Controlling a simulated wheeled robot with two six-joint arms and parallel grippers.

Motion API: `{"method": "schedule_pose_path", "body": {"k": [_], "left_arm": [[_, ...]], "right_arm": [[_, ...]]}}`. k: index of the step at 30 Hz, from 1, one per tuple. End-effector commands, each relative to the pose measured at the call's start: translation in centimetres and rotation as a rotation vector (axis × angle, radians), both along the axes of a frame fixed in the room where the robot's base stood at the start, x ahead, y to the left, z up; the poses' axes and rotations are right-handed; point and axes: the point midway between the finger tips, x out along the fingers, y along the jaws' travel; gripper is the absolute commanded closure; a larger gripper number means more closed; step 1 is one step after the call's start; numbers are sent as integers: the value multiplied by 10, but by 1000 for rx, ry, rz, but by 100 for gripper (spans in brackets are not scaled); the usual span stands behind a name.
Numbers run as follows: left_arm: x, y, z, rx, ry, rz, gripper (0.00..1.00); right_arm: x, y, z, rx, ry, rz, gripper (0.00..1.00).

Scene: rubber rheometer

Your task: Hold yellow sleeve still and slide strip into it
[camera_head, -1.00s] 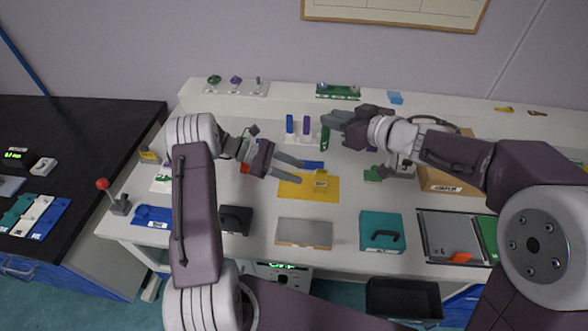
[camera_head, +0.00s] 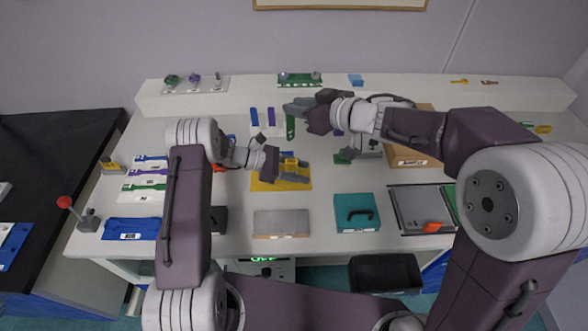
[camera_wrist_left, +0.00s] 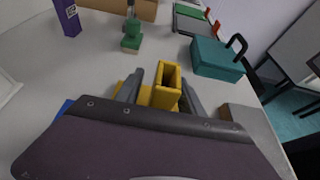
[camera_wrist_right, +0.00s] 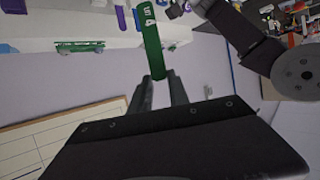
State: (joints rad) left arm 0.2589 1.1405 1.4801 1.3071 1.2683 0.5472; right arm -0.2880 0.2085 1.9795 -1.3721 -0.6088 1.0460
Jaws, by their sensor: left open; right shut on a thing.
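The yellow sleeve (camera_head: 290,162) stands upright on the yellow mat (camera_head: 265,186). In the left wrist view, the sleeve (camera_wrist_left: 167,86) shows its open rectangular top. My left gripper (camera_head: 303,172) is open, with one finger on each side of the sleeve in the left wrist view (camera_wrist_left: 163,92); I cannot tell whether they touch it. My right gripper (camera_head: 287,107) is shut on a green strip (camera_head: 290,128), held hanging down behind the sleeve and above the table. In the right wrist view, the green strip (camera_wrist_right: 150,40) with a white label sticks out from the fingertips.
A white rack (camera_head: 264,130) with blue and purple strips stands behind the sleeve. A green block (camera_head: 343,157) is to its right. A teal box (camera_head: 357,214) with a black handle and a grey plate (camera_head: 282,223) lie nearer the front edge.

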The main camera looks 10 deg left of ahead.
Motion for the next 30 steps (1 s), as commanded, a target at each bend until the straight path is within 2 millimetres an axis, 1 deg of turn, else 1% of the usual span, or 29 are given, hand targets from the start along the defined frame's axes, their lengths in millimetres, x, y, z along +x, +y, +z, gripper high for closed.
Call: {"method": "schedule_pose_path", "body": {"k": [3,4,5,6,8,9,13,16,18,21,23,27,30], "left_arm": [[0,0,0,0,0,0,55],[0,0,0,0,0,0,57],[0,0,0,0,0,0,66],[0,0,0,0,0,0,77],[0,0,0,0,0,0,94],[0,0,0,0,0,0,100],[0,0,0,0,-1,-1,100],[0,0,0,0,-1,-1,100],[0,0,0,1,0,-1,100],[0,0,0,1,0,-1,100],[0,0,0,1,0,-1,100],[0,0,0,0,-1,-1,100],[0,0,0,0,-1,-1,100]], "right_arm": [[0,0,0,0,0,0,100],[0,0,0,0,0,0,100],[0,0,0,0,0,0,100],[0,0,0,0,0,0,100],[0,0,0,0,0,0,100],[0,0,0,0,0,0,100],[0,0,3,1,-3,1,100],[-1,0,23,2,-9,-5,100],[-1,-1,33,1,-7,-11,100],[-2,-1,35,2,-2,-15,100],[-2,-1,28,2,2,-14,100],[-2,-1,-5,2,8,-14,100],[-2,-2,-22,2,4,-16,100]]}}
